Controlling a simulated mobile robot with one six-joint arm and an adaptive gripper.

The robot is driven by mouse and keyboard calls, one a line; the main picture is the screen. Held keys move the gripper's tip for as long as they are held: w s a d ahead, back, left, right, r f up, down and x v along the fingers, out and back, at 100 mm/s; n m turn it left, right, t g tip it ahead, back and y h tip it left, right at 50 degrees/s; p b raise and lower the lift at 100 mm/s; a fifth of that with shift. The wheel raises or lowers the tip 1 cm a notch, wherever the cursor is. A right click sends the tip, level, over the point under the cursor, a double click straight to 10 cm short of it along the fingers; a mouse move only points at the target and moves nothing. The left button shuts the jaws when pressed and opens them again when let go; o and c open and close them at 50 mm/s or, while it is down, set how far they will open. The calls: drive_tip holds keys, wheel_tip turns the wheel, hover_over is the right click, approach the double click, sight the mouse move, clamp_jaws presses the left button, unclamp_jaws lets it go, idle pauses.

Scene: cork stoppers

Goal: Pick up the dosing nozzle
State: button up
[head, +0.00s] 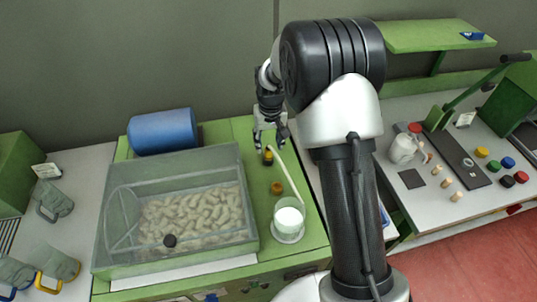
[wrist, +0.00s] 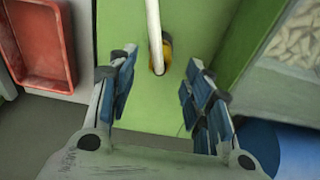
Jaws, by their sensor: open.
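What looks like the dosing nozzle (head: 268,157) is a small yellow and black piece at the end of a white hose (head: 290,177). It is at the far part of the green bench, and the hose runs from it toward a clear jar of white contents (head: 289,222). My gripper (head: 270,138) is open and empty just above the nozzle. In the wrist view the nozzle (wrist: 164,56) shows beyond my open fingers (wrist: 158,78), roughly centred between them, with no finger touching it. The hose partly covers the nozzle there.
A clear bin (head: 247,215) of cork stoppers stands left of the nozzle, with a blue cylinder (head: 163,131) behind it. A small orange piece (head: 277,187) is on the bench near the hose. The wrist view shows a red tray (wrist: 68,80) at the left.

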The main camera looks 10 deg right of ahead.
sight(269, 148)
drive_tip(key=f, duration=0.1)
drive_tip(key=f+b, duration=0.1)
drive_tip(key=f, duration=0.3)
drive_tip(key=shift+w, duration=0.3)
drive_tip(key=shift+c, duration=0.3)
clamp_jaws()
